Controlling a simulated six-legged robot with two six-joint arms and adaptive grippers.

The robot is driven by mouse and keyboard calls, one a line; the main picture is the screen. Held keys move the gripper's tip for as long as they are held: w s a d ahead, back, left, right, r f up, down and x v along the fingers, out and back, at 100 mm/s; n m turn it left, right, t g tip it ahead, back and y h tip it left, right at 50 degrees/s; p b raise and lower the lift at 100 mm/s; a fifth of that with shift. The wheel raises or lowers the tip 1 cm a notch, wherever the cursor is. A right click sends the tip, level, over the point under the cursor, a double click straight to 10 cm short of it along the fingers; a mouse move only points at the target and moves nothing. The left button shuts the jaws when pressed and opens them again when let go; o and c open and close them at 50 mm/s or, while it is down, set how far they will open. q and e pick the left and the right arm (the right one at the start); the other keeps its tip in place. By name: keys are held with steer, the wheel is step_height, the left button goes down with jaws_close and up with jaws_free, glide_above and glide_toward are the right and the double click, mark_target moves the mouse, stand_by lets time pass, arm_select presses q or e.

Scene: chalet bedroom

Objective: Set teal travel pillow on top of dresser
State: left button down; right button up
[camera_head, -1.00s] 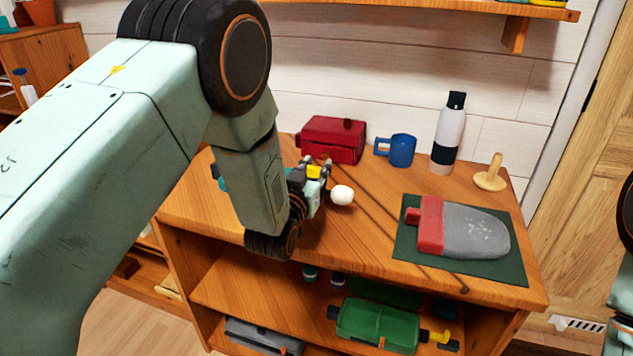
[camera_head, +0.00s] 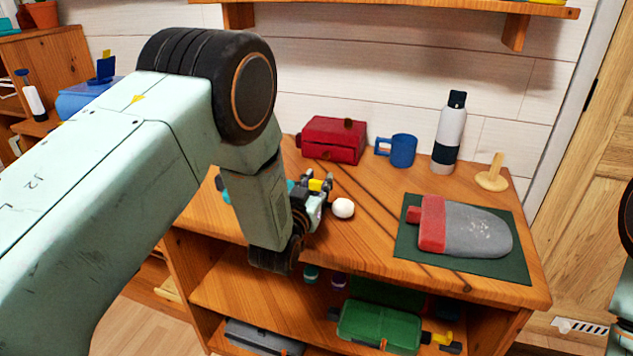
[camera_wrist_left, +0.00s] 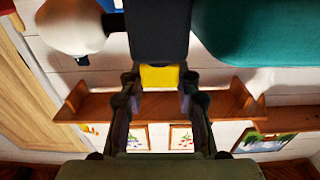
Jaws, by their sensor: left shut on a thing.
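The teal travel pillow (camera_wrist_left: 255,40) fills the top of the left wrist view, with a dark band and a rounded white end. In the head view its white end (camera_head: 343,208) and small teal bits show around my arm, which hides most of it. My left gripper (camera_head: 318,190) is shut on its dark middle by a yellow tab; the fingers (camera_wrist_left: 158,85) also show in the wrist view. The pillow is at the wooden dresser top (camera_head: 370,185), left of centre; whether it touches the wood I cannot tell. My right gripper is not in view.
On the dresser top are a red box (camera_head: 334,141), a blue mug (camera_head: 402,150), a white bottle (camera_head: 449,135), a wooden stand (camera_head: 492,175) and a grey-red bag (camera_head: 465,228) on a dark green mat (camera_head: 500,268).

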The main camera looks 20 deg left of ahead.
arm_select(q)
steer(key=c, duration=1)
jaws_free()
steer(key=shift+s+f, duration=0.1)
steer(key=shift+f, duration=0.35)
steer(key=shift+o, duration=0.2)
steer(key=shift+r, duration=0.1)
